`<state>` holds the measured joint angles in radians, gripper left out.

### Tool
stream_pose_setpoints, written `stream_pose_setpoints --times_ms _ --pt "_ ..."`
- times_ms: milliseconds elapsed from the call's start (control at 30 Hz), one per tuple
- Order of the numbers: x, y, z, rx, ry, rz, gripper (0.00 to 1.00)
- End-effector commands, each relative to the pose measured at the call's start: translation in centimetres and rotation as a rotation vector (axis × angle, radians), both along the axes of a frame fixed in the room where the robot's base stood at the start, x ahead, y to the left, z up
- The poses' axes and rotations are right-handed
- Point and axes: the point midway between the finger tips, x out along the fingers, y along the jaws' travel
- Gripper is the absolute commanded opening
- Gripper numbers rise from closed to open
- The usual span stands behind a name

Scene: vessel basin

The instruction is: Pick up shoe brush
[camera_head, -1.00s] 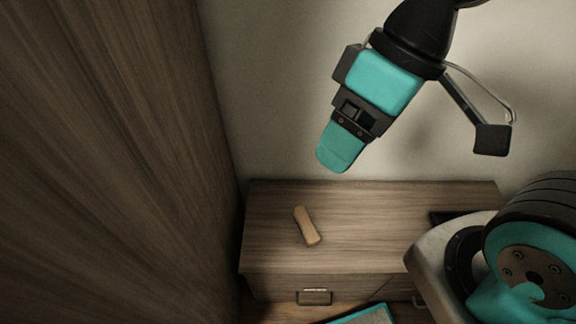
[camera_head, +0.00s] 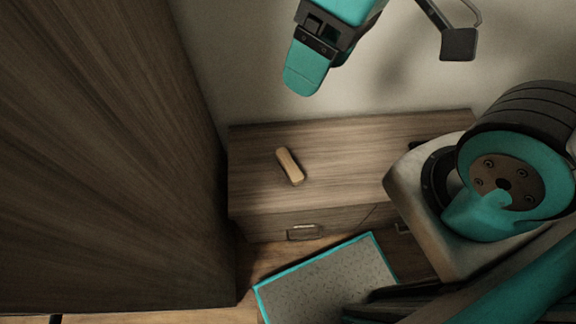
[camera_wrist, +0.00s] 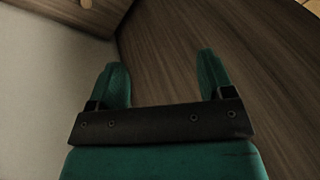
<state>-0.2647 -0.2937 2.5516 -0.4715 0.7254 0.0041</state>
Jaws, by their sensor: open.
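The shoe brush (camera_head: 289,166), a small tan oblong block, lies on top of the low wooden cabinet (camera_head: 360,150), left of its middle. My gripper (camera_head: 303,82) is up in front of the wall, above and behind the brush in the head view, well apart from it. In the wrist view my gripper (camera_wrist: 161,75) has its two teal fingers spread with nothing between them. A small tan patch, probably the brush (camera_wrist: 86,4), is cut off at the top edge of that view.
A tall wooden panel (camera_head: 100,150) stands close on the left. The pale wall (camera_head: 240,60) is behind the cabinet.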

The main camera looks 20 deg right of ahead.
Motion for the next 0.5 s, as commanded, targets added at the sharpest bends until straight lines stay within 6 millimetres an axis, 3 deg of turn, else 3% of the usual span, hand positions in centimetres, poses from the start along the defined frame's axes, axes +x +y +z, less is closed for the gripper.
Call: stream_pose_setpoints --times_ms 167,500 --pt "3.7 -0.2 -7.4 -0.042 0.038 -0.094 0.74" --pt "13.4 -1.9 -27.2 -0.203 0.096 -0.355 0.74"
